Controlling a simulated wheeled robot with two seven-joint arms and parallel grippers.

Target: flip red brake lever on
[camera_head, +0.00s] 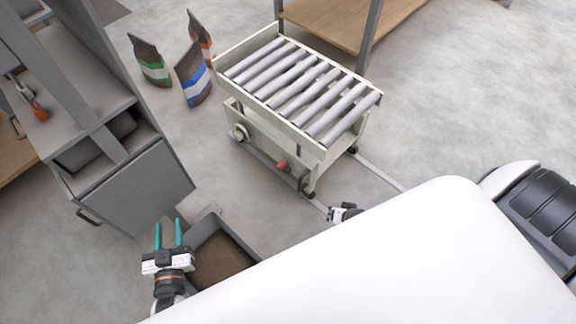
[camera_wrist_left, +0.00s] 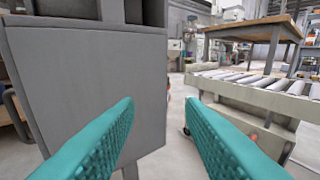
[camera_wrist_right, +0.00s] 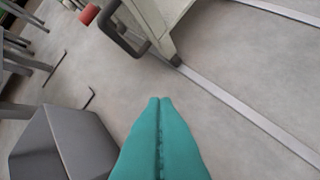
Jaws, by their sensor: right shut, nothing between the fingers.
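A roller cart (camera_head: 330,150) with a cream frame stands in the middle of the head view. A small red lever (camera_head: 281,165) sits low on its near side; whether it is on or off I cannot tell. The red end (camera_wrist_right: 88,14) shows at the top left of the right wrist view, next to a dark bent handle (camera_wrist_right: 122,36). My right gripper (camera_wrist_right: 160,99) is shut and empty, apart from the cart's near corner. My left gripper (camera_head: 168,224) is open and empty in front of the grey cabinet. The red piece also shows in the left wrist view (camera_wrist_left: 254,138).
The grey cabinet (camera_head: 140,190) stands at the left with another red-orange handle (camera_head: 39,112) on it. An open bin (camera_head: 240,238) is beside my left gripper. A floor rail (camera_head: 380,173) runs by the cart.

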